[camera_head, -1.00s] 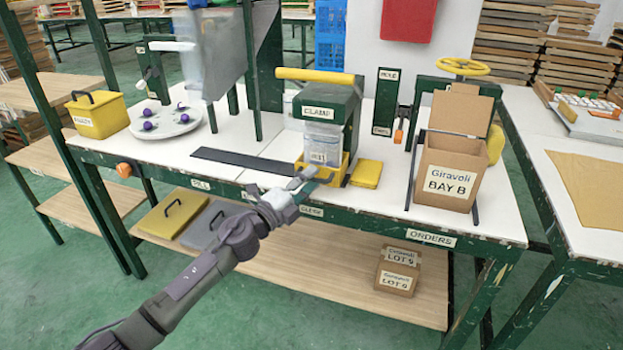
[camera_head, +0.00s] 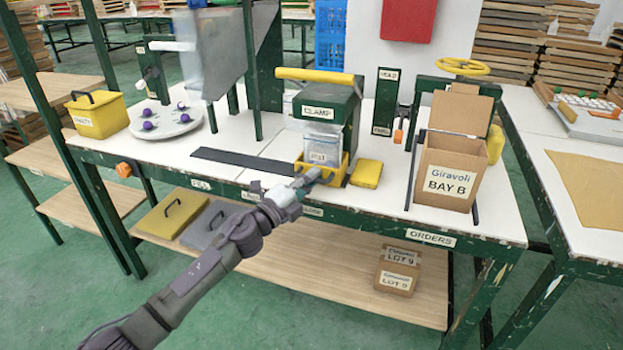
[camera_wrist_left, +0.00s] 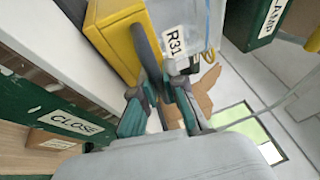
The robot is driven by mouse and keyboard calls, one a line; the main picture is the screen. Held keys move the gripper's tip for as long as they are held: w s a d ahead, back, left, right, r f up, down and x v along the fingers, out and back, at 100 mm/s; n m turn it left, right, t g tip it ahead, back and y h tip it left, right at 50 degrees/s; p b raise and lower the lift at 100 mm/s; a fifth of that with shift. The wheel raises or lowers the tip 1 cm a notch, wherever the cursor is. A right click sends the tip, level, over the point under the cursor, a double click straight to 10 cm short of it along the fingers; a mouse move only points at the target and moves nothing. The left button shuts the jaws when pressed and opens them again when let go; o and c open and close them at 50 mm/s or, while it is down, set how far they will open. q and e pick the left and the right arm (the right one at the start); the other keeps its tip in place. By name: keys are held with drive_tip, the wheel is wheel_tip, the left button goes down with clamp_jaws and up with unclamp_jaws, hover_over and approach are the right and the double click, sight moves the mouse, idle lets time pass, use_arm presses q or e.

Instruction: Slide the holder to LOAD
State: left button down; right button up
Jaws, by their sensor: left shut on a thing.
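The yellow holder (camera_head: 342,172) sits under the green clamp press (camera_head: 334,98), at the right end of a dark track (camera_head: 240,164). A clear container (camera_head: 322,143) with an R31 label stands in it. The left wrist view shows the gripper's fingers (camera_wrist_left: 164,100) close together beside the yellow holder wall (camera_wrist_left: 110,32) and the R31 label. A table-edge label (camera_head: 250,196) left of the gripper is partly covered by my left arm. My right gripper is not in view.
The dark track runs left from the press, with bare white tabletop around it. A yellow block (camera_head: 366,173) lies right of the holder. A BAY B box (camera_head: 447,178) stands further right. A plate of purple knobs (camera_head: 165,120) and a yellow bin (camera_head: 98,115) are at left.

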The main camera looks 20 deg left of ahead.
use_arm(q)
drive_tip(key=shift+a, duration=0.1)
drive_tip(key=shift+a, duration=0.2)
drive_tip(key=a+b, duration=0.1)
drive_tip(key=a, duration=0.4)
drive_tip(key=a+b, duration=0.1)
drive_tip(key=a, duration=0.4)
drive_tip(key=a+b, duration=0.1)
drive_tip(key=a, duration=0.3)
drive_tip(key=shift+w+a+f+b, duration=0.1)
drive_tip(key=shift+w+a+b, duration=0.2)
drive_tip(key=shift+a, duration=0.7)
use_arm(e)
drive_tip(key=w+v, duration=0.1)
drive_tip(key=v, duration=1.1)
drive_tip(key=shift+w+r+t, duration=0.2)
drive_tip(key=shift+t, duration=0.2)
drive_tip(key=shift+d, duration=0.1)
use_arm(q)
drive_tip(key=c, duration=1.2)
unclamp_jaws()
